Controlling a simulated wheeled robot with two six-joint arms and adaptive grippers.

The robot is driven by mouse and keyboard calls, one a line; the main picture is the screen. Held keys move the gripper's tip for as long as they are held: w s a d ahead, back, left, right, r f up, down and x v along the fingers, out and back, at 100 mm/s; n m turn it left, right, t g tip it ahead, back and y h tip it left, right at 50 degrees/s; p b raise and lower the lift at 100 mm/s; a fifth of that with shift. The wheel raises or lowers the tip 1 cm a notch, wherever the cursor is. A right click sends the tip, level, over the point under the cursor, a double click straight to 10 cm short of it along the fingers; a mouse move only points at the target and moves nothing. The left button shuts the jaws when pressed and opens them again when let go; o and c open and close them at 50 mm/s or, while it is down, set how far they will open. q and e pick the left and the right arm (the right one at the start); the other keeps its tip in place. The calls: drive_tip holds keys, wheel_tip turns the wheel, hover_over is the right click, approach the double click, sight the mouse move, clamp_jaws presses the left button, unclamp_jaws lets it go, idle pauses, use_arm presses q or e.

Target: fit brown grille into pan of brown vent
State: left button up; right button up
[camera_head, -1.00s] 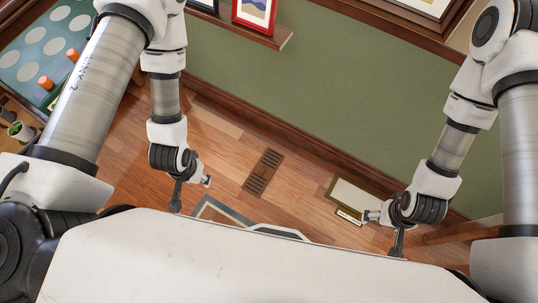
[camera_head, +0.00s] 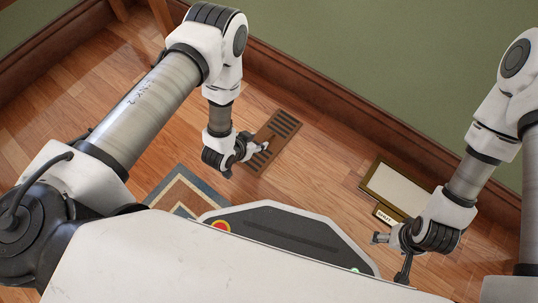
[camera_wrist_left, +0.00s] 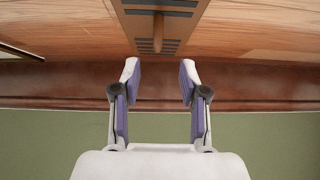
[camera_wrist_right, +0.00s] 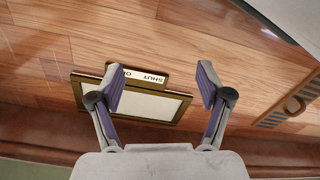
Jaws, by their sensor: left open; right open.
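The brown slatted grille (camera_head: 284,128) lies on the wooden floor near the wall, with a raised bar along its middle. It shows at the top of the left wrist view (camera_wrist_left: 185,18) and at the right of the right wrist view (camera_wrist_right: 292,108). My left gripper (camera_head: 262,148) is open at the grille's near end; the bar (camera_wrist_left: 158,34) lies beyond its parted fingers. The brown-framed vent (camera_head: 368,183), with a pale pan (camera_head: 400,188) and a tag (camera_wrist_right: 145,76) reading SHUT, lies to the right. My right gripper (camera_head: 379,238) is open and empty in front of it.
A brown baseboard (camera_head: 330,110) and green wall (camera_head: 400,50) close off the far side. Bare floor (camera_head: 325,165) separates the grille from the vent.

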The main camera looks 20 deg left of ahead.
sight(268, 137)
use_arm(q)
drive_tip(key=shift+w+d+f, duration=0.1)
drive_tip(key=shift+w+f, duration=0.1)
drive_tip(key=shift+f, duration=0.25)
drive_tip(key=shift+w+d+f, duration=0.1)
drive_tip(key=shift+w+f, duration=0.05)
drive_tip(key=shift+f, duration=0.3)
drive_tip(key=b+x, duration=0.6)
drive_tip(key=x, duration=0.1)
drive_tip(key=shift+w+d+r+b, duration=0.25)
drive_tip(key=shift+b, duration=0.05)
use_arm(e)
drive_tip(key=shift+t, duration=0.4)
drive_tip(key=f, duration=0.2)
drive_tip(key=w+f, duration=0.1)
drive_tip(key=f, duration=0.2)
drive_tip(key=w+f, duration=0.1)
drive_tip(key=f, duration=0.2)
drive_tip(key=shift+f, duration=0.15)
use_arm(q)
drive_tip(key=shift+w, duration=0.15)
use_arm(e)
drive_tip(key=shift+d, duration=0.1)
use_arm(q)
drive_tip(key=shift+r, duration=0.15)
use_arm(e)
drive_tip(key=shift+w, duration=0.1)
use_arm(q)
clamp_jaws()
